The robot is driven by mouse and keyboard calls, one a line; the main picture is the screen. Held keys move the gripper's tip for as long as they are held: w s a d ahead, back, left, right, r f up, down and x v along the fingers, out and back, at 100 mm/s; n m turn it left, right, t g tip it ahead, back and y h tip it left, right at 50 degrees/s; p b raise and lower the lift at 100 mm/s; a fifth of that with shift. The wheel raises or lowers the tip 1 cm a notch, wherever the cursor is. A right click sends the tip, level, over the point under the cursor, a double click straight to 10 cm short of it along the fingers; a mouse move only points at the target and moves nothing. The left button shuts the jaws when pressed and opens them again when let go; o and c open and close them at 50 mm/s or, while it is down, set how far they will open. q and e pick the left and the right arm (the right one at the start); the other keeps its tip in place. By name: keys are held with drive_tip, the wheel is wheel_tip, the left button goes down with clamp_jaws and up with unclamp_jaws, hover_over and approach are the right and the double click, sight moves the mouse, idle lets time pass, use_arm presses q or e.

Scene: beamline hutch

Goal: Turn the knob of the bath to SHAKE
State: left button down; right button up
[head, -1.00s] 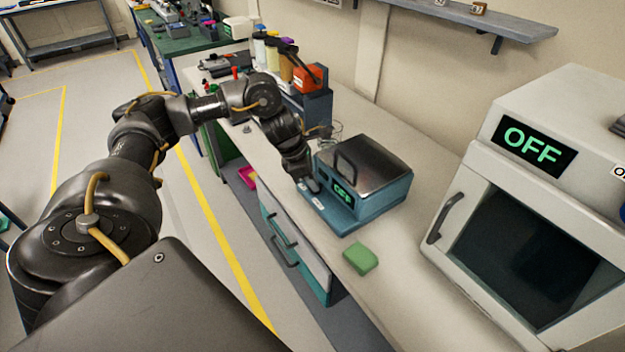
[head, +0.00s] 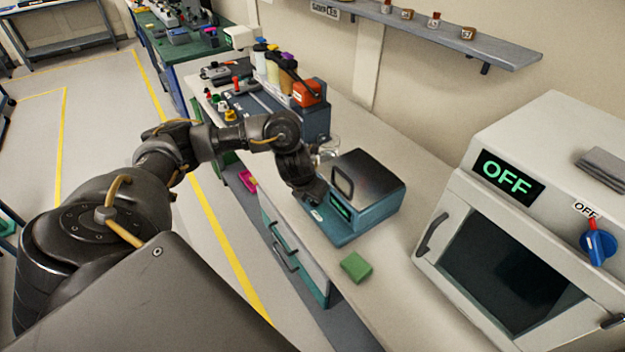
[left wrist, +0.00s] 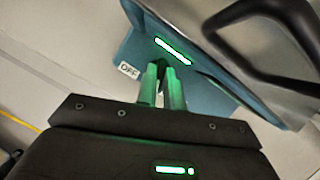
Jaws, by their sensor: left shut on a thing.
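The bath (head: 378,222) is a teal box with a metal lid and a black lid handle (head: 343,182), standing on the bench. Its green display (head: 340,207) is lit but too slanted to read here. My left gripper (head: 316,196) is low at the bath's front, left of the display. In the left wrist view the fingers (left wrist: 163,78) are shut at the bath's front, below the lit display (left wrist: 173,51) and beside a white OFF label (left wrist: 129,70). The knob itself is hidden between the fingers. My right gripper is not in view.
A green block (head: 356,266) lies on the bench in front of the bath. A white oven (head: 470,185) with an OFF display and a blue knob (head: 598,246) stands at right. A glass beaker (head: 328,149) and a bottle rack (head: 308,120) are behind the bath.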

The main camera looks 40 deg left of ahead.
use_arm(q)
drive_tip(key=n+p, duration=0.1)
drive_tip(key=n+y+p, duration=0.1)
drive_tip(key=p, duration=0.1)
drive_tip(key=shift+d+r+n, duration=0.1)
drive_tip(key=shift+r+n, duration=0.15)
drive_tip(key=shift+n, duration=0.05)
drive_tip(key=shift+f+n+p, duration=0.15)
drive_tip(key=shift+n+p, duration=0.45)
drive_tip(key=shift+p, duration=0.1)
drive_tip(key=shift+f, duration=0.1)
drive_tip(key=c, duration=1.5)
unclamp_jaws()
drive_tip(key=p+v, duration=0.2)
drive_tip(key=v, duration=0.1)
drive_tip(key=p+v, duration=0.2)
drive_tip(key=v, duration=0.2)
drive_tip(key=p+v, duration=0.2)
drive_tip(key=v, duration=0.1)
drive_tip(key=shift+w+d+r, duration=0.1)
drive_tip(key=shift+d+r, duration=0.15)
drive_tip(key=shift+r, duration=0.2)
